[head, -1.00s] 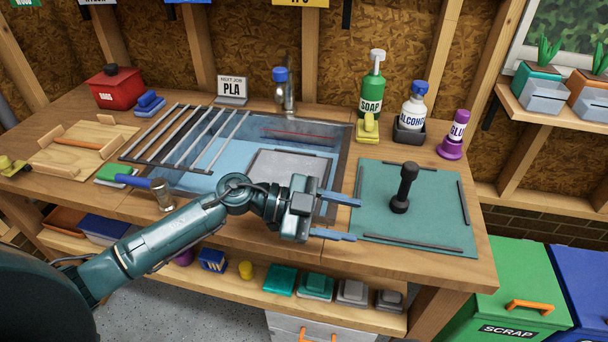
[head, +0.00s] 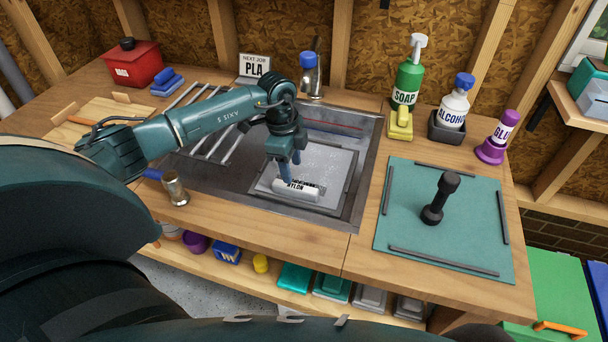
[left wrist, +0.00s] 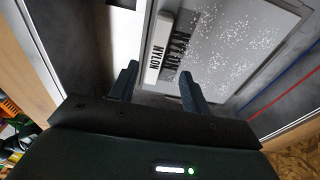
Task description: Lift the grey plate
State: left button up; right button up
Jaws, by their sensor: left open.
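The grey plate (head: 325,160) lies flat in the sink (head: 360,185), with white specks on its face. Its white tab (head: 296,191), marked NYLON, is at the near edge. My left gripper (head: 290,172) points down over the tab end of the plate. In the left wrist view, the open fingers (left wrist: 159,72) show with the white tab (left wrist: 157,50) roughly between and beyond them. I cannot tell whether they touch it. The plate (left wrist: 235,50) also shows there. My right gripper is not in view.
A metal rack (head: 205,140) spans the sink's left part. A faucet (head: 311,75) stands behind. A teal mat (head: 400,215) with a black dumbbell-shaped tool (head: 440,198) lies right. Soap (head: 407,83) and alcohol (head: 454,105) stand behind.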

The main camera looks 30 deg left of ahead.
aim_at(295, 186)
pick_arm(q)
jog(key=shift+s+d+f+p, duration=0.1)
jog(key=shift+d+f+p, duration=0.1)
jog(key=shift+f, duration=0.8)
jog(key=shift+d+f+p, duration=0.1)
jog(key=shift+d+f, duration=0.05)
jog(key=shift+f, duration=0.8)
jog(key=shift+s+d+f+p, duration=0.1)
jog(key=shift+d+f+p, duration=0.1)
jog(key=shift+f, duration=0.8)
jog(key=shift+c, duration=0.5)
grip_shut()
